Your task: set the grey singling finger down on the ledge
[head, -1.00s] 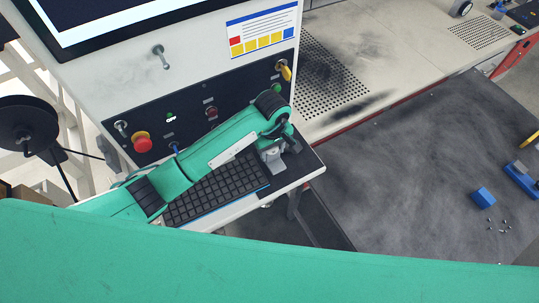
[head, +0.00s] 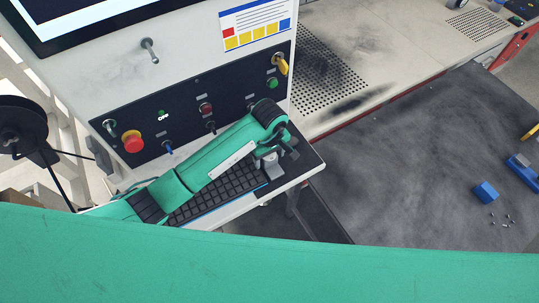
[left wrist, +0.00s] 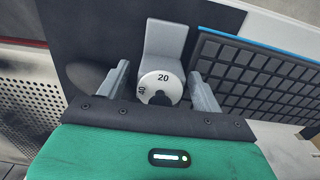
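The grey singling finger (left wrist: 166,40), an angled grey piece with a white dial (left wrist: 162,84) marked 20 and 40, is on the dark end of the ledge beside the keyboard. It shows small in the head view (head: 273,168), partly hidden by my gripper. My left gripper (left wrist: 158,72) is over it, one finger on each side of the dial. Gaps show between the fingers and the piece, so the gripper looks open; it also shows in the head view (head: 277,158). Whether the piece's base lies fully flat is hard to tell. My right gripper is not in view.
The keyboard (head: 238,181) lies next to the piece on the ledge (head: 307,160).

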